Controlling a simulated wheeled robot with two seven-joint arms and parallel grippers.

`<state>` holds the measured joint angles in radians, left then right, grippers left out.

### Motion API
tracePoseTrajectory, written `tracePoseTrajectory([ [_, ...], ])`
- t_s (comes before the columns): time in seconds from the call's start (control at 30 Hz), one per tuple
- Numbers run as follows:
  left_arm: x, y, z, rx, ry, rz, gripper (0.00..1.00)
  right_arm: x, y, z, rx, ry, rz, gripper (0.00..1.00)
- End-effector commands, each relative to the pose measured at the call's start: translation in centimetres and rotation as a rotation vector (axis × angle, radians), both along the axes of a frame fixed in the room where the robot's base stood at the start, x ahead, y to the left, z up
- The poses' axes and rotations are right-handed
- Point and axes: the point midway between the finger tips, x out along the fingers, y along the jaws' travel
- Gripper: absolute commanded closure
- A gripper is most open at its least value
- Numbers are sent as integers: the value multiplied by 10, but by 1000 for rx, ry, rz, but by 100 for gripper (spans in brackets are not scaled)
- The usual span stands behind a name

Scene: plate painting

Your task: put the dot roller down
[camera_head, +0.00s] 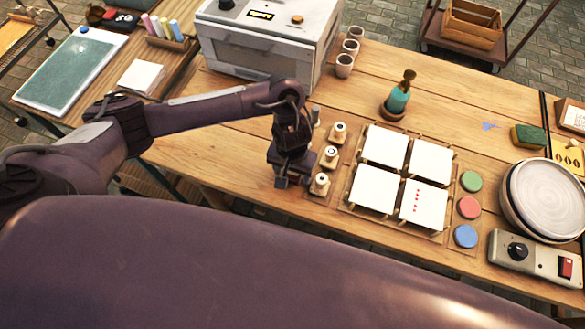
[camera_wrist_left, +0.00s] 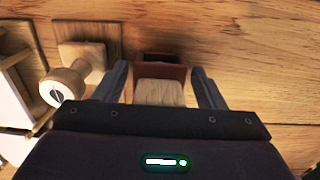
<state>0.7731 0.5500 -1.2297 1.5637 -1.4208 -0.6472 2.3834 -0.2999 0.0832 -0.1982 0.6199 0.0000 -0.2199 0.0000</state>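My left gripper (camera_head: 291,180) is low over the table, just left of a row of small pale wooden rollers. In the left wrist view its two fingers (camera_wrist_left: 160,85) stand apart on either side of a red-brown block with a pale wooden part (camera_wrist_left: 160,92); narrow gaps show beside it. I cannot tell whether this is the dot roller. One roller (camera_wrist_left: 62,85) shows left of the fingers. In the head view the rollers (camera_head: 338,131), (camera_head: 329,155) and (camera_head: 320,182) stand in a column. My right gripper is not in view.
White tiles (camera_head: 385,147) lie in a rack right of the rollers; one tile (camera_head: 423,203) has a line of red dots. Green, red and blue paint pads (camera_head: 469,207) lie beyond. A kiln-like box (camera_head: 262,45) and cups (camera_head: 344,66) stand behind my arm.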

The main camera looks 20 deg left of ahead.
Motion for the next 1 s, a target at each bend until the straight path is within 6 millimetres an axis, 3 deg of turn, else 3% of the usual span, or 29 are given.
tracePoseTrajectory([
  [0.37, 2, 0, 8, -1, -6, 0, 35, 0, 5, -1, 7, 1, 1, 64],
  [0.43, 3, 0, 16, -1, -9, -1, 35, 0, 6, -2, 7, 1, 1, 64],
  [0.6, 4, 0, 59, 0, -11, -2, 35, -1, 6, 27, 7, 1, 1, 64],
  [0.8, 4, 1, 102, 1, -10, -2, 35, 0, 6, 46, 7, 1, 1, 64],
  [1.0, 3, 0, 127, 0, -7, -2, 35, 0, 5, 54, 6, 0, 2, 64],
])
